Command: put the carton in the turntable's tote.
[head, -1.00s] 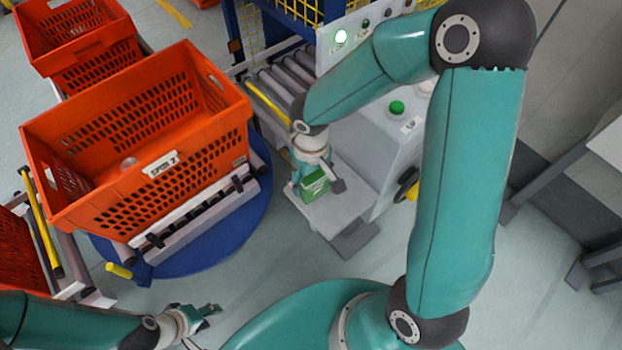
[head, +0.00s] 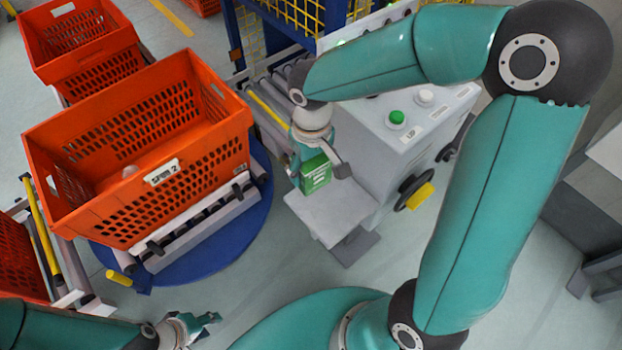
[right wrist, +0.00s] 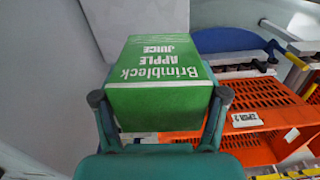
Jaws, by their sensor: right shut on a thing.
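The green and white carton (head: 315,173), labelled apple juice in the right wrist view (right wrist: 160,80), is held in my right gripper (head: 318,168). In the right wrist view my right gripper (right wrist: 160,108) has a finger on each side of the carton. In the head view the carton is above the grey shelf of the machine. The turntable's orange tote (head: 90,215) stands upright on the blue turntable (head: 235,225), left of the carton.
The grey shelf (head: 330,215) and control box with a green button (head: 397,117) are beside my right gripper. Another orange tote (head: 85,40) stands behind, and one (head: 15,255) at the left edge. Open floor lies between turntable and shelf.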

